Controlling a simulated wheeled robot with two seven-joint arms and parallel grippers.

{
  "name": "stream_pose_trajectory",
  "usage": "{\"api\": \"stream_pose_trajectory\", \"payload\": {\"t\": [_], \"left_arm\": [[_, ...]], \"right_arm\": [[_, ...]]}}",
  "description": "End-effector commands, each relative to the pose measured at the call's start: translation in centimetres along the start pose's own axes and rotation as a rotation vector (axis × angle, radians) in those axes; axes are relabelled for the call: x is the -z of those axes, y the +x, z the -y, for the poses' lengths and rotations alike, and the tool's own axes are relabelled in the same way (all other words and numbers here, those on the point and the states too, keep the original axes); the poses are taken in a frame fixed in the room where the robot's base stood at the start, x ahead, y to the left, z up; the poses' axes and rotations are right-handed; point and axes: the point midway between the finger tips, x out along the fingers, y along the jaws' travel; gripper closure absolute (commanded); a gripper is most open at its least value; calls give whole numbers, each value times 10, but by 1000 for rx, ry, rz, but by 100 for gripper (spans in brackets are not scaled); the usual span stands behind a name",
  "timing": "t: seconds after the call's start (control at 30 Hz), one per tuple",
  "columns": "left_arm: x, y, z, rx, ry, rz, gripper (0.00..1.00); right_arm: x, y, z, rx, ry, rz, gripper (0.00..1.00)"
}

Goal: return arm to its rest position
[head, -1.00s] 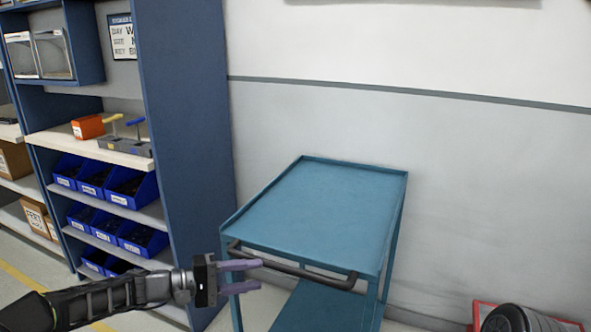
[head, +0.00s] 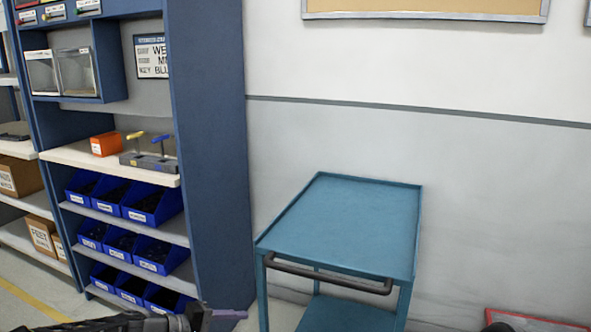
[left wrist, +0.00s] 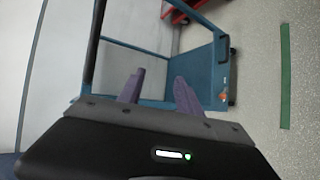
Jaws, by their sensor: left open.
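My left gripper (head: 222,318) shows at the bottom edge of the head view, left of and below the blue cart (head: 345,226), mostly cut off by the frame. In the left wrist view the two purple fingers of my left gripper (left wrist: 157,88) stand apart with nothing between them. The blue cart also shows beyond the fingers in the left wrist view (left wrist: 205,62). The gripper does not appear to hold anything. My right gripper is in neither view.
A blue shelf unit (head: 208,150) stands at the left with blue bins (head: 150,203), an orange box (head: 106,144) and a grey tool holder (head: 148,160). The cart's top is bare and has a dark handle (head: 330,279). A red-edged object (head: 535,320) lies at lower right.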

Motion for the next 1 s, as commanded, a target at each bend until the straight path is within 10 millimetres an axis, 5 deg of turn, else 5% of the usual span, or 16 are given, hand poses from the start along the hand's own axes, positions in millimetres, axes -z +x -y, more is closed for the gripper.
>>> {"api": "stream_pose_trajectory", "payload": {"t": [0.27, 0.4, 0.53, 0.7, 0.9, 1.0], "left_arm": [[-27, 27, 130, 299, -4, -88, 59], [-79, 35, 228, 513, 83, -106, 59], [-142, 30, 294, 647, 219, -72, 59], [-214, 14, 339, 725, 362, 30, 59], [-280, -7, 371, 798, 459, 196, 59], [-287, -10, 346, 795, 489, 209, 59]], "right_arm": [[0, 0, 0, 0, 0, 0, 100], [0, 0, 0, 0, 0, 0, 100], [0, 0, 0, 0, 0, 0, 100], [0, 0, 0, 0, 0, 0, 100], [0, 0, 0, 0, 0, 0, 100], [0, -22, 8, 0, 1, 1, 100]]}}
